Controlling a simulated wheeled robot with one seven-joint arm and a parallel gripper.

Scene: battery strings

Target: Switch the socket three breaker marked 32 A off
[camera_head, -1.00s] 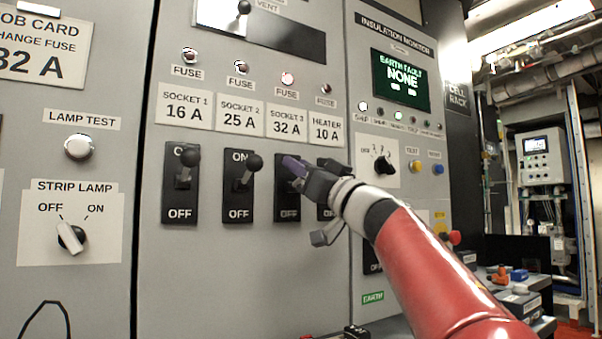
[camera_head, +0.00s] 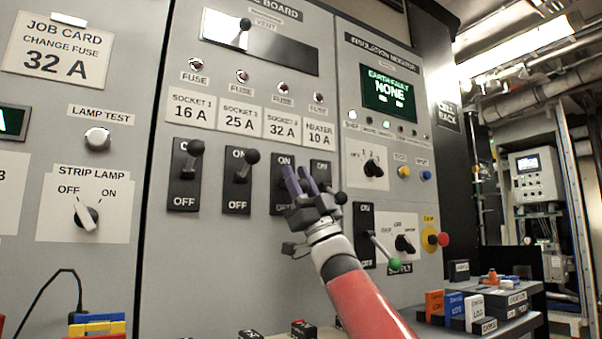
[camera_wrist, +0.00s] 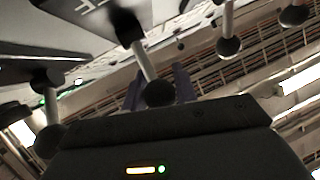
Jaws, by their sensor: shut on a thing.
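The socket three breaker (camera_head: 277,207) is a black plate under the SOCKET 3, 32 A label (camera_head: 283,128), with ON at the top and OFF at the bottom. My gripper (camera_head: 299,176) is in front of it, reaching up from below, with its purple fingers over the plate. The fingers hide its lever in the head view. In the wrist view a grey lever with a black ball (camera_wrist: 158,93) stands between the purple fingers (camera_wrist: 181,83), and the gripper is shut on it. I cannot tell the lever's exact setting.
The heater breaker (camera_head: 320,167) is close on the right, its knob beside my gripper. The socket two breaker (camera_head: 237,205) and socket one breaker (camera_head: 184,200) stand to the left. A green-knobbed lever (camera_head: 395,263) sticks out at lower right.

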